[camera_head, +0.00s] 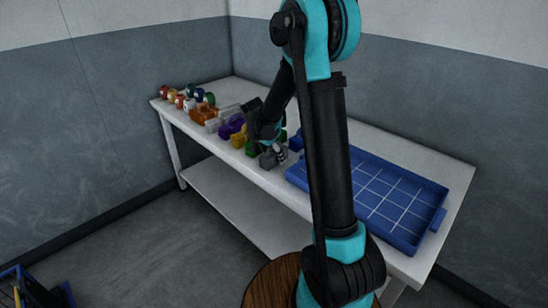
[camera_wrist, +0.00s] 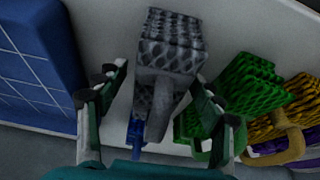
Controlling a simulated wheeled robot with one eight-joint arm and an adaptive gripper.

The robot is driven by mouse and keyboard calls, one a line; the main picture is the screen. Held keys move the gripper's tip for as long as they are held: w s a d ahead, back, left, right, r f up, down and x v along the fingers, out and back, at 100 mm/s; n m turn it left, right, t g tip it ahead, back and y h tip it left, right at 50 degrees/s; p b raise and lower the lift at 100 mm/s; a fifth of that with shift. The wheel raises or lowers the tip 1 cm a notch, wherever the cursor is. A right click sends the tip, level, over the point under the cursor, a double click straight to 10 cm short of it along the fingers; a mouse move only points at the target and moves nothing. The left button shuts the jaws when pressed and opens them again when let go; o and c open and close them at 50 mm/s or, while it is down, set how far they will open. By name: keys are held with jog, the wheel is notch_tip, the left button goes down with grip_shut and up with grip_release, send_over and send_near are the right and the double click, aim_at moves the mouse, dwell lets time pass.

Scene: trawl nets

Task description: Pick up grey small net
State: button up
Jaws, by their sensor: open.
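The grey small net (camera_wrist: 170,45) lies on the white table between the fingers of my gripper (camera_wrist: 158,112) in the wrist view. It has a mesh-patterned block body and a grey handle part toward my gripper. My gripper is open, with one finger on each side of the net and gaps on both sides. In the head view the grey net (camera_head: 268,160) is near the table's front edge, with my gripper (camera_head: 270,145) over it, partly hiding it.
A green net (camera_wrist: 245,90) lies close right of my right finger, with a yellow net (camera_wrist: 300,100) beyond it. A blue gridded tray (camera_wrist: 50,50) stands close on the left. Several coloured spools (camera_head: 187,95) stand at the table's far left end.

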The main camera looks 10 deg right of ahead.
jog(key=shift+w+d+f, duration=0.1)
jog(key=shift+f, duration=0.2)
jog(key=shift+c, duration=0.2)
jog(key=c, duration=1.3)
jog(key=shift+r, duration=0.1)
